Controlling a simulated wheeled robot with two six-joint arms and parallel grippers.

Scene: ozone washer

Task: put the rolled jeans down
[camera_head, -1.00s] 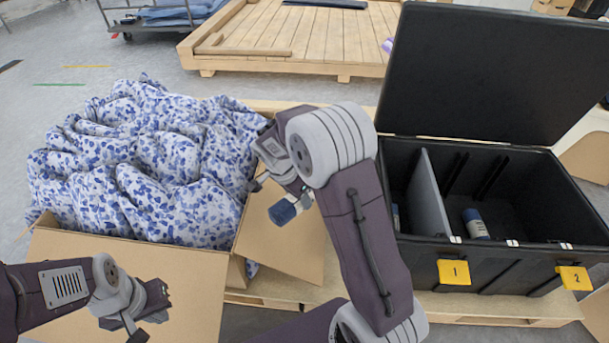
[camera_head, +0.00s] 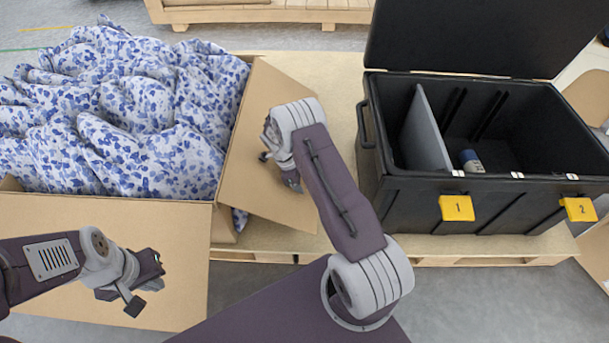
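My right gripper (camera_head: 280,169) is above the cardboard flap between the carton and the black crate. Its two dark fingertips stand apart, and no roll shows between them.
A cardboard carton (camera_head: 110,225) heaped with blue-patterned white cloth (camera_head: 130,115) stands at left. Its open flap (camera_head: 262,190) leans toward the crate. The crate's black lid (camera_head: 470,40) stands open. Both containers are on a wooden pallet (camera_head: 340,85). Yellow labels 1 and 2 mark the crate's front.

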